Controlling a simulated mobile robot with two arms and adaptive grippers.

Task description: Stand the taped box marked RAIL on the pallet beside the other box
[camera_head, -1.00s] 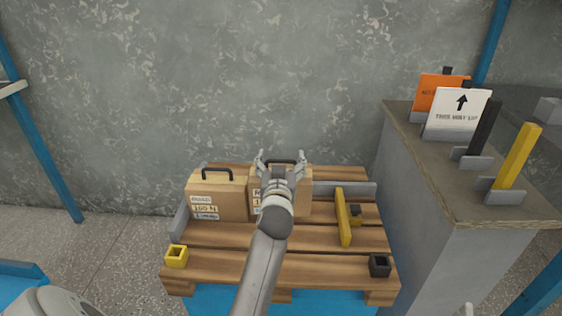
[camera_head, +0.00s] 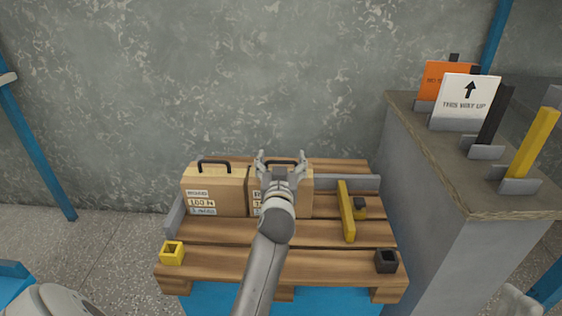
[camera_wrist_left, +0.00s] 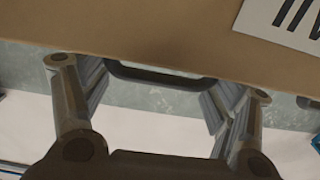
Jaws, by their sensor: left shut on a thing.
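Two tan boxes with dark handles stand upright side by side at the back of the wooden pallet (camera_head: 215,268). The left box (camera_head: 232,178) shows several paper labels. The right box (camera_head: 304,188) is partly hidden behind my left gripper (camera_head: 281,160), so its labels cannot be fully read. My left gripper is shut on the right box's handle, at the top of that box. In the left wrist view the dark handle (camera_wrist_left: 160,75) lies between the fingers (camera_wrist_left: 158,88), beside the tan box face (camera_wrist_left: 130,28). I cannot make out the word RAIL.
A yellow bar (camera_head: 346,212) and a small dark block (camera_head: 359,205) lie right of the boxes. Yellow (camera_head: 172,254) and black (camera_head: 386,262) sockets sit at the front corners. Grey rails edge the pallet. A counter (camera_head: 420,150) with signs and posts stands right.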

